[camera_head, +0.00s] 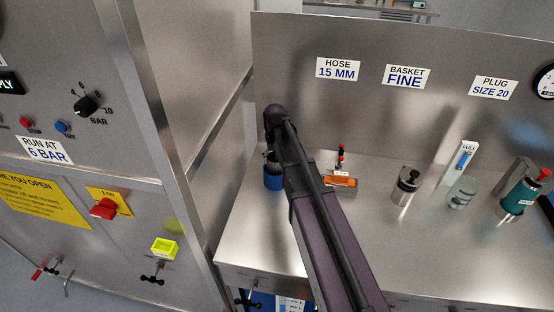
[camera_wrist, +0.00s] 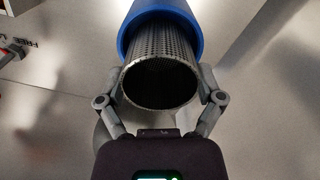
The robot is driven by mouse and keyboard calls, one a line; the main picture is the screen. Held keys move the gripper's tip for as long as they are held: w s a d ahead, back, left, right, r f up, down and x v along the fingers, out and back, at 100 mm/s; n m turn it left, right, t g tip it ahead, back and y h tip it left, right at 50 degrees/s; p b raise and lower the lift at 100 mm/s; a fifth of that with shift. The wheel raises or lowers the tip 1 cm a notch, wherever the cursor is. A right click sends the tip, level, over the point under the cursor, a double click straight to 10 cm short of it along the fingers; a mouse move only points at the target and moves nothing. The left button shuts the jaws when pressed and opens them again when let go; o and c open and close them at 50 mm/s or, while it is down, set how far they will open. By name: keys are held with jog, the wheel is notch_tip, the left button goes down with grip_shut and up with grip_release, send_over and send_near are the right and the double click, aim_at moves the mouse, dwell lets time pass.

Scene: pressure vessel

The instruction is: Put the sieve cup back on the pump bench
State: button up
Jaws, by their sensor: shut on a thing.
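In the wrist view my gripper (camera_wrist: 162,98) is shut on the sieve cup, a perforated grey metal cylinder (camera_wrist: 160,55) with a dark hollow end facing the camera. A blue ring or sleeve (camera_wrist: 160,12) surrounds the far part of the cylinder. In the head view the blue part (camera_head: 273,182) is at the left end of the pump bench (camera_head: 250,232), beside my arm. My arm hides most of the gripper and the cup there. I cannot tell whether the blue part touches the bench top.
An orange block (camera_head: 341,181) sits just right of my arm. Farther right stand a steel canister (camera_head: 405,187), a grey stacked part (camera_head: 461,193) and a teal pump-like part (camera_head: 519,200). A steel back panel (camera_head: 300,100) rises behind. The bench's front left is clear.

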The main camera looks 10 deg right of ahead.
jog(key=shift+r+p, duration=0.35)
jog(key=shift+r, duration=0.35)
jog(key=s+d, duration=0.2)
jog(key=s, duration=0.6)
jog(key=s+d+r+p, duration=0.1)
jog(key=s, duration=0.6)
jog(key=shift+s+d, duration=0.35)
jog(key=shift+s, duration=0.05)
